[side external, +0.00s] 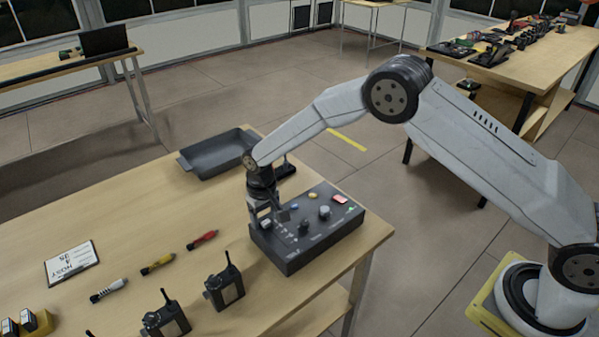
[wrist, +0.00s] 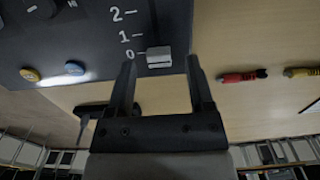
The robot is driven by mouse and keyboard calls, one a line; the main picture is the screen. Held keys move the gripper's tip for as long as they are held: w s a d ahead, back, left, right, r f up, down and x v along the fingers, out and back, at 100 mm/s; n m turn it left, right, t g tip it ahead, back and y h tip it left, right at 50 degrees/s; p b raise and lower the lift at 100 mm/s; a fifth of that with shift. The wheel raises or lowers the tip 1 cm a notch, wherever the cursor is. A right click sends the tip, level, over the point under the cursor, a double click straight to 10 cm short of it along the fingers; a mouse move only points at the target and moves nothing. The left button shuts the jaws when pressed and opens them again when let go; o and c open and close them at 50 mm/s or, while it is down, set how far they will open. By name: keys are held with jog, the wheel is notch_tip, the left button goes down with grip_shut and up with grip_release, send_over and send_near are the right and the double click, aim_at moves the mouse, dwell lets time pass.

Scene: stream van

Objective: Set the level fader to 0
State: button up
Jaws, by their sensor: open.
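The dark control box (side external: 322,245) stands near the table's right edge; its top panel (wrist: 85,35) fills the upper left of the wrist view. In the side view my gripper (side external: 264,216) points down at the box's left end, and the fader is hard to make out there.
On the box are a red button (side external: 340,198) and several knobs. A grey tray (side external: 215,158) lies behind.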

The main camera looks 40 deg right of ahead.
aim_at(268, 221)
jog(key=shift+r, duration=3.6)
jog(key=shift+s+d+r, duration=0.25)
jog(key=shift+d+r, duration=0.05)
jog(key=shift+d, duration=0.05)
jog(key=s+d+r+t, duration=0.1)
jog(key=s+d, duration=0.3)
jog(key=s, duration=0.4)
jog(key=s+d+r, duration=0.3)
jog(key=s+d, duration=0.2)
jog(key=s, duration=0.3)
jog(key=s+d+r+t, duration=0.1)
jog(key=s+d, duration=0.3)
jog(key=s, duration=0.5)
jog(key=shift+d+r+t, duration=0.3)
jog(key=shift+r, duration=0.3)
jog(key=shift+w, duration=0.1)
